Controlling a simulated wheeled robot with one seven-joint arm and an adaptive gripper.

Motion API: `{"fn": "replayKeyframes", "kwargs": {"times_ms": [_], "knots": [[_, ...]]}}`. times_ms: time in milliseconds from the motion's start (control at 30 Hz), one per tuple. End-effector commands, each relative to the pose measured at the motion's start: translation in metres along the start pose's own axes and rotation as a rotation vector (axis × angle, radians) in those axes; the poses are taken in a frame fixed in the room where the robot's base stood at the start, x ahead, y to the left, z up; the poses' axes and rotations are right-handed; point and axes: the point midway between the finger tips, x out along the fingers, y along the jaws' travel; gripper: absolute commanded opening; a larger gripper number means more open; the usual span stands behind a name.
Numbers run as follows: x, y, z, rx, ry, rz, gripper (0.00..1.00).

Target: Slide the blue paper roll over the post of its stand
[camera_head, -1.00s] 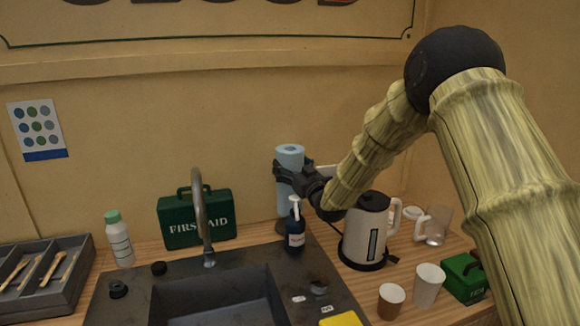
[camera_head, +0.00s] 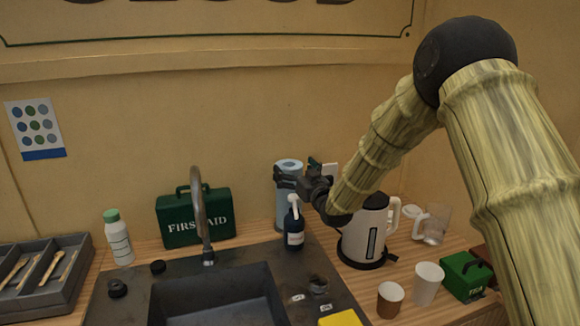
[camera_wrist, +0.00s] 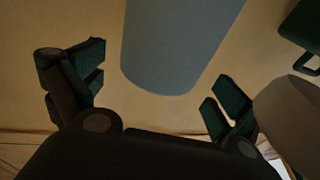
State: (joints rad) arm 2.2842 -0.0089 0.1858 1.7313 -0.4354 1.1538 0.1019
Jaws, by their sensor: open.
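The blue paper roll (camera_head: 289,165) stands upright behind the soap bottle, near the back wall. It also shows in the wrist view (camera_wrist: 175,45), beyond and between the fingers. My gripper (camera_head: 297,173) is open beside the roll on its right, with one dark finger across the roll's front. In the wrist view, my gripper's green-padded fingers (camera_wrist: 155,88) are spread wide, with gaps on both sides of the roll. The stand's post is not visible, and its base is mostly hidden behind the soap bottle and sink edge, so I cannot tell exactly how the roll sits on it.
The dark soap bottle (camera_head: 294,228) with a white pump stands close in front of the roll. A green first-aid box (camera_head: 196,218) and tap (camera_head: 201,215) are to the left.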

Motion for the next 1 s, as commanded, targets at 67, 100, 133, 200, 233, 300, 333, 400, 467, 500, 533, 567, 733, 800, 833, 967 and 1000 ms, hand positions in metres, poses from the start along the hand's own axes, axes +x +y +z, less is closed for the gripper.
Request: {"fn": "replayKeyframes", "kwargs": {"times_ms": [67,100,133,200,233,300,333,400,467,500,533,567,733,800,833,967,1000], "knots": [[-0.015,0.001,-0.001,0.001,0.000,0.002,1.00],[-0.023,0.001,-0.001,0.001,-0.001,0.002,1.00],[-0.029,0.001,-0.001,0.000,-0.001,0.002,1.00],[-0.042,0.001,0.000,0.001,-0.001,0.002,1.00],[-0.047,0.001,0.000,0.001,-0.001,0.002,1.00],[-0.059,0.002,-0.001,0.001,0.001,0.003,1.00],[-0.064,0.001,-0.001,0.001,0.000,0.002,1.00],[-0.073,0.001,-0.001,0.000,0.000,0.001,1.00],[-0.080,0.001,-0.001,-0.001,0.001,0.001,1.00],[-0.084,0.001,0.000,-0.001,0.000,0.001,1.00],[-0.086,0.001,0.000,0.000,0.000,0.001,1.00],[-0.088,0.001,0.000,0.000,0.000,0.001,1.00],[-0.093,0.001,-0.001,0.000,0.002,0.001,1.00],[-0.094,0.001,-0.001,0.000,0.002,0.001,1.00],[-0.094,0.001,-0.001,0.000,0.002,0.001,1.00],[-0.093,0.001,-0.001,-0.001,0.002,0.001,1.00],[-0.093,0.001,-0.001,-0.001,0.002,0.001,1.00]]}}
